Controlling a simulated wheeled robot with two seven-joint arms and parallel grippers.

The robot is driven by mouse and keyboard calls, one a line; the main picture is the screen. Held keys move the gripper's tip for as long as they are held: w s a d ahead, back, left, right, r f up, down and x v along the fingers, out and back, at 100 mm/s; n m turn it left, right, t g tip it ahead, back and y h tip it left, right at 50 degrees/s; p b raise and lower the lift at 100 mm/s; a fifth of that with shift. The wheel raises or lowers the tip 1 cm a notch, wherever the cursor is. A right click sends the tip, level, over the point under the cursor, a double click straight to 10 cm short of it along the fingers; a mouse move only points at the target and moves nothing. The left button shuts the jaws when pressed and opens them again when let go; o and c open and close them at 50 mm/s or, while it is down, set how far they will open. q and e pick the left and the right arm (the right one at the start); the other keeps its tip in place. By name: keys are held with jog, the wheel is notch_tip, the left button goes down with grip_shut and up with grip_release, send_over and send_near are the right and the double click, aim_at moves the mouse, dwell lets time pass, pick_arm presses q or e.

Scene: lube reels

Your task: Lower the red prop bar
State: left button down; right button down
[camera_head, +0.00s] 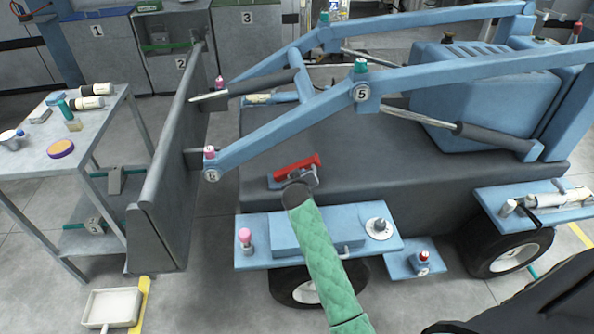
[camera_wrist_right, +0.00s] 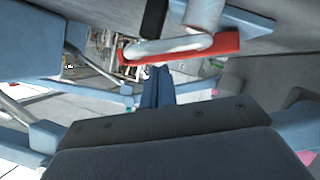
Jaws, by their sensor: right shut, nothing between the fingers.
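The red prop bar (camera_head: 297,166) lies nearly level, slightly tilted, against the grey side of the loader's body, below the blue lift arm marked 5. In the right wrist view the red bar (camera_wrist_right: 222,45) crosses the top, with a grey curved metal piece over it. My right gripper (camera_head: 308,179) is at the end of the green-sleeved arm, just below the bar. Its fingers (camera_wrist_right: 157,72) are shut with nothing between them and point toward the bar. I cannot tell whether they touch it. My left gripper is not in view.
Blue lift arms (camera_head: 290,129) with dark cylinders run above. A blue step (camera_head: 255,232) with a pink-capped fitting (camera_head: 245,237) lies below the bar. The grey bucket (camera_head: 171,180) stands at the left, beside a work table (camera_head: 90,140). A white tray (camera_head: 112,305) is on the floor.

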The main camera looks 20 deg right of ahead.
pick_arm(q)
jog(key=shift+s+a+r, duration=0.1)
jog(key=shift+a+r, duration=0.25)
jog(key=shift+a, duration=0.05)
pick_arm(e)
jog(key=shift+s+d+f+m, duration=0.1)
jog(key=shift+d+f+m, duration=0.25)
jog(key=shift+f+m, duration=0.1)
jog(key=shift+r, duration=0.15)
